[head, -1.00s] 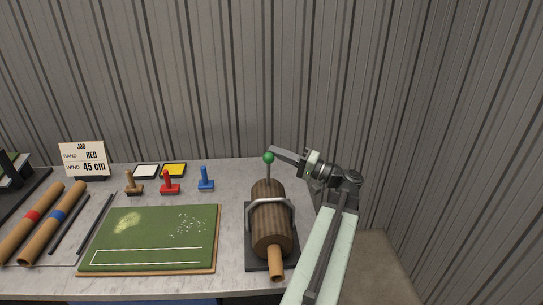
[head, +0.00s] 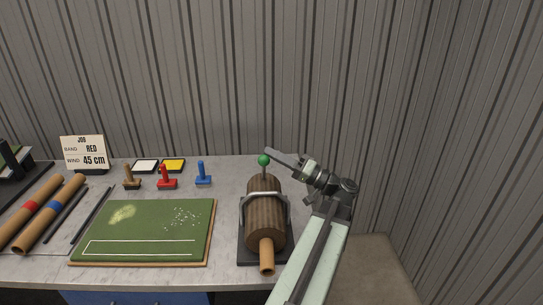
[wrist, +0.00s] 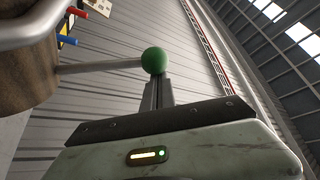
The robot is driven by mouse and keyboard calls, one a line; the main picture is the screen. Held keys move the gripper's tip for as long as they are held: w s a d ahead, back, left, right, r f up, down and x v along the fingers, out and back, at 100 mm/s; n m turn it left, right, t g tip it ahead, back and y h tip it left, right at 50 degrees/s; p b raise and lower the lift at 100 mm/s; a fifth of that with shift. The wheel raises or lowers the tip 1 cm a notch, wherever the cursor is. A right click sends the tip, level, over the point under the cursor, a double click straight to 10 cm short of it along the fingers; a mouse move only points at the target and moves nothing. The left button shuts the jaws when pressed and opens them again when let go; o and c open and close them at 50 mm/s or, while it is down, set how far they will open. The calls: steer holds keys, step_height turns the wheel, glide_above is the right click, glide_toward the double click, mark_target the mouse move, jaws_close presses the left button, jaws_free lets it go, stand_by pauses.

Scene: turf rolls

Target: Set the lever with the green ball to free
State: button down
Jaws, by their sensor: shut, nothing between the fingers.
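The lever's green ball (head: 263,160) stands on a short grey rod above the far end of the brown wooden drum (head: 265,222). My gripper (head: 269,154) is shut and empty, its tips right at the ball from the upper right. In the wrist view the green ball (wrist: 154,60) sits at the tips of my closed fingers (wrist: 157,93), with the rod running off left toward the drum. Whether the tips touch the ball is hard to tell. No free marking shows.
A grey bar (head: 264,195) arches over the drum. A green turf board (head: 145,232) lies left of it, with blue (head: 203,174), red (head: 167,178) and tan (head: 131,178) stamp-like pieces behind. A job sign (head: 84,153) stands at the back left. A corrugated wall (head: 250,70) closes the back.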

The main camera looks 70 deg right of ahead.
steer(key=shift+s+a+f, duration=0.1)
steer(key=shift+a+f, duration=0.1)
steer(key=shift+a, duration=0.05)
steer(key=s+d, duration=0.3)
steer(key=s, duration=0.6)
steer(key=shift+d+f+b, duration=0.15)
steer(key=shift+f+b, duration=0.05)
steer(key=shift+b, duration=0.15)
